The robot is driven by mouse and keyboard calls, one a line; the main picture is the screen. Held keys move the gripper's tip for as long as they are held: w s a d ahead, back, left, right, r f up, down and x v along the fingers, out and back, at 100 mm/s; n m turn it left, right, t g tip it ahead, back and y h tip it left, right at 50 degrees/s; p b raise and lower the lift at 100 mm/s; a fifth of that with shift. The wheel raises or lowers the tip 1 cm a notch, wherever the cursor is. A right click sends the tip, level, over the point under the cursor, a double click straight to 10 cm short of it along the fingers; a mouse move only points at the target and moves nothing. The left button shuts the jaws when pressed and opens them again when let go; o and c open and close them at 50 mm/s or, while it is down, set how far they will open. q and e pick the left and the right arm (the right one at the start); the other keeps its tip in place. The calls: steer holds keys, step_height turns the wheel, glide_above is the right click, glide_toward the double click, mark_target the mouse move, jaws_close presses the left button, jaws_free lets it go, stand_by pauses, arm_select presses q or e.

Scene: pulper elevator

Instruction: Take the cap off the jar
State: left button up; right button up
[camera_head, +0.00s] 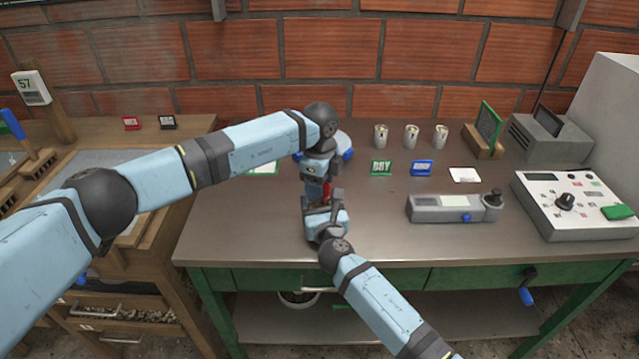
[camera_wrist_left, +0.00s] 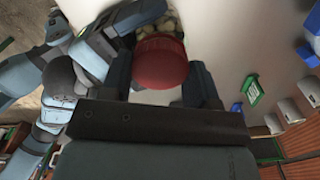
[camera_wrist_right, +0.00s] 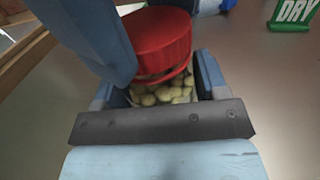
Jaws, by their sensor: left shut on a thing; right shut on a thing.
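The jar (camera_wrist_right: 165,92) is clear and holds pale beans. Its red cap (camera_wrist_right: 158,40) sits at the jar's top in the right wrist view; the cap looks slightly tilted, and I cannot tell whether it still touches the rim. My left gripper (camera_head: 318,180) comes from above and is shut on the cap, which shows between its fingers in the left wrist view (camera_wrist_left: 160,65). My right gripper (camera_head: 323,207) is below it, shut on the jar's body. In the head view, the grippers hide most of the jar, and only a little red shows.
The metal-topped table (camera_head: 270,225) has free room in front and at left. A green DRY sign (camera_head: 381,168), a blue sign (camera_head: 421,168), several cups (camera_head: 411,135) and a grey meter (camera_head: 440,208) stand to the right. A control box (camera_head: 570,205) is at far right.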

arm_select(q)
steer(key=shift+r, duration=0.2)
steer(key=shift+r, duration=0.9)
steer(key=shift+r, duration=2)
arm_select(e)
steer(key=o, duration=1.8)
